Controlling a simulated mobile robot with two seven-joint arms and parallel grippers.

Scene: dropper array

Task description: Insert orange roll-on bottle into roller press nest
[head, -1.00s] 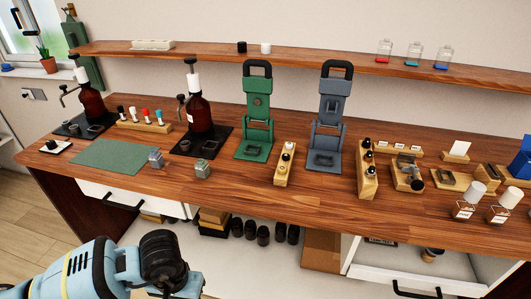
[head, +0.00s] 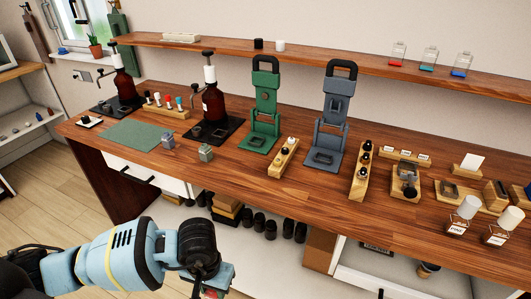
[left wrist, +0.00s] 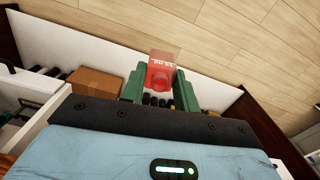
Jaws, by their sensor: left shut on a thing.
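My left gripper (head: 212,290) is low in front of the counter, at the bottom of the head view. In the left wrist view its green fingers (left wrist: 161,88) are shut on a clear orange-red bottle (left wrist: 161,70) with white lettering. In the head view the bottle is mostly hidden by the gripper. A green press (head: 265,105) and a blue-grey press (head: 335,105) stand upright on the counter, each with a low nest on its base. I cannot tell which is the roller press. Both nests look empty. My right gripper is not in view.
A wooden rack (head: 283,157) with small balls stands between the presses, and another rack (head: 361,172) stands right of the blue-grey one. Brown pump bottles (head: 212,103) stand left.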

